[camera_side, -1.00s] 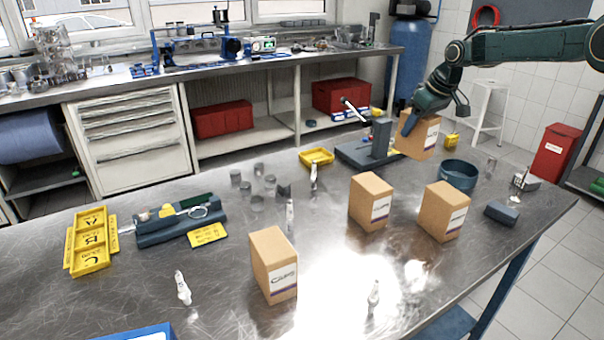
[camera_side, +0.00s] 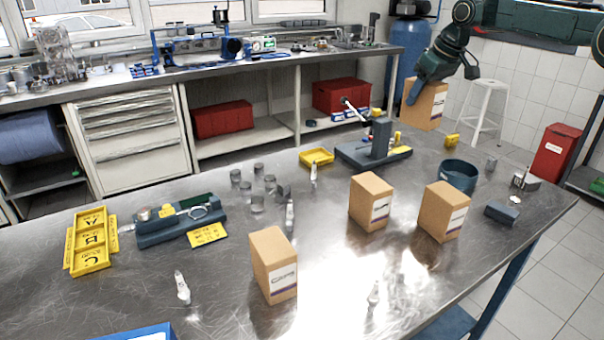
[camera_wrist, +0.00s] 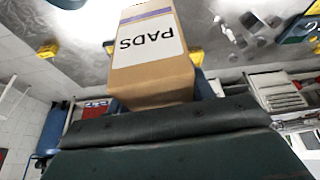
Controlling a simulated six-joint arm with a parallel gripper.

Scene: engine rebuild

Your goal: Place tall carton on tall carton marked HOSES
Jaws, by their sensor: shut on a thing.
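My gripper (camera_side: 424,86) is shut on a tall brown carton (camera_side: 426,107), held in the air above the far right of the bench. In the wrist view the held carton (camera_wrist: 152,78) shows a white label reading PADS. Three more tall cartons stand upright on the bench: a front one (camera_side: 273,262), a middle one (camera_side: 370,203) and a right one (camera_side: 442,212). Their labels are too small to read surely, so I cannot tell which is marked HOSES. Nothing rests on their tops.
A grey press-like stand (camera_side: 379,142) is near the held carton, to its lower left. A blue round bowl (camera_side: 458,175) stands behind the right carton. A yellow tray (camera_side: 316,157), several grey cylinders and small white bottles are further left. The bench front centre is mostly clear.

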